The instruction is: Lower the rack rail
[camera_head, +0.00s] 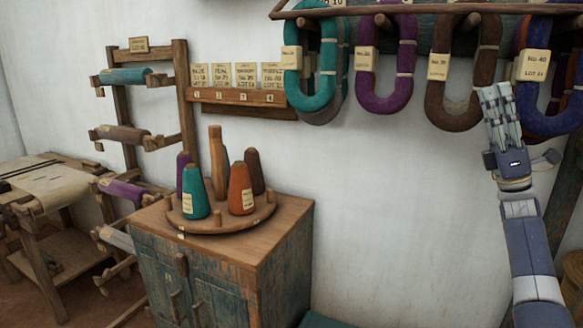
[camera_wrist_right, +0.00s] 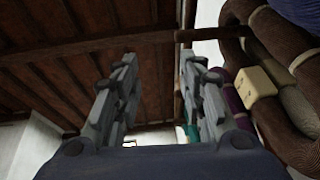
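The rack rail (camera_head: 430,9) is a long thin wooden bar along the top right of the head view, in front of the hanging yarn hanks. A brown bar (camera_wrist_right: 212,33) near the top of the right wrist view looks like part of it; I cannot be sure. My right gripper (camera_head: 496,92) points upward below the rail, in front of the brown and blue hanks. Its fingers stand apart in the right wrist view (camera_wrist_right: 158,75), with nothing between them. No contact with the rail shows. My left gripper is not in view.
Teal (camera_head: 313,88), purple (camera_head: 386,90), brown (camera_head: 453,100) and blue (camera_head: 547,118) hanks with paper tags hang from pegs close to my right gripper. A cabinet (camera_head: 290,236) with yarn cones on a round tray (camera_head: 262,217) stands left of centre. The wall between is clear.

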